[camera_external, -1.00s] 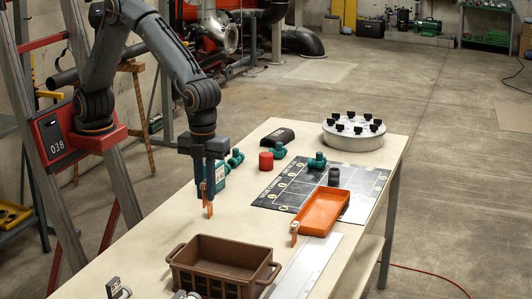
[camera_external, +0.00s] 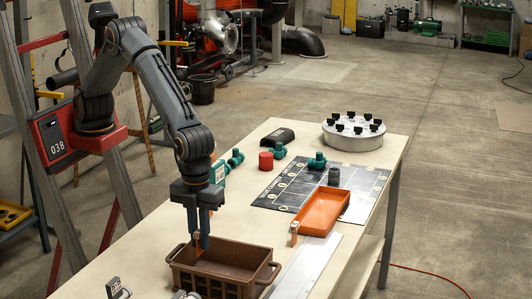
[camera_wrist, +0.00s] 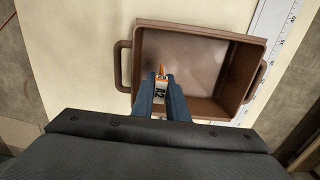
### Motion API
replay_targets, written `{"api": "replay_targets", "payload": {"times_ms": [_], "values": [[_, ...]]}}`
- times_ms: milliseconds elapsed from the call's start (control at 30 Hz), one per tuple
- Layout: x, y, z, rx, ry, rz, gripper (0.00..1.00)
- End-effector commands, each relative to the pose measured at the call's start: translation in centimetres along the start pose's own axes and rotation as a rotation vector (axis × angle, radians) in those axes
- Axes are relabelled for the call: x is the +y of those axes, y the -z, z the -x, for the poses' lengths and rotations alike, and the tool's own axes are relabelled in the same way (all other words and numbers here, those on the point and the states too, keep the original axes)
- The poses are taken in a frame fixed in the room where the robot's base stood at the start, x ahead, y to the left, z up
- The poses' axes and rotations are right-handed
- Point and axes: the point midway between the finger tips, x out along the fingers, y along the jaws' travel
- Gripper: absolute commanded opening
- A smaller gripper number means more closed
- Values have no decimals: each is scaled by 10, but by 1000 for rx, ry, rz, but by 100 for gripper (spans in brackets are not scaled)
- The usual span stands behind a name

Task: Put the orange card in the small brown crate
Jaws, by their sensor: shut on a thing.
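My gripper (camera_external: 199,243) is shut on the orange card (camera_external: 198,248), which points down between the fingertips. The wrist view shows the card (camera_wrist: 161,73) with its orange tip and a white label reading "A2" between the blue fingers. The small brown crate (camera_external: 238,275) stands on the near part of the table, open at the top, with a handle at each end. In the wrist view the crate (camera_wrist: 258,92) looks empty, and the card's tip appears over its opening toward the wall nearest my gripper. I cannot tell the exact height of the tip against the rim.
An orange tray (camera_external: 320,212) lies right of the crate, with a small orange tag at its near corner. A metal ruler (camera_external: 303,268) lies beside the crate. Teal fittings (camera_external: 317,160), a red cylinder (camera_external: 266,162) and a round flange (camera_external: 353,134) stand farther back.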

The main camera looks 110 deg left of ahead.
Motion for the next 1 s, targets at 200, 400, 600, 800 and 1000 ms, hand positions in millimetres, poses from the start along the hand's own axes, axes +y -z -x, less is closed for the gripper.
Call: {"api": "replay_targets", "payload": {"times_ms": [200,400,600,800,1000], "values": [[0,0,-30,0,0,0,0],[1,0,-45,-1,-1,0,0],[0,0,-69,0,0,0,0],[0,0,-71,0,1,0,0],[0,0,-75,0,0,0,15]]}}
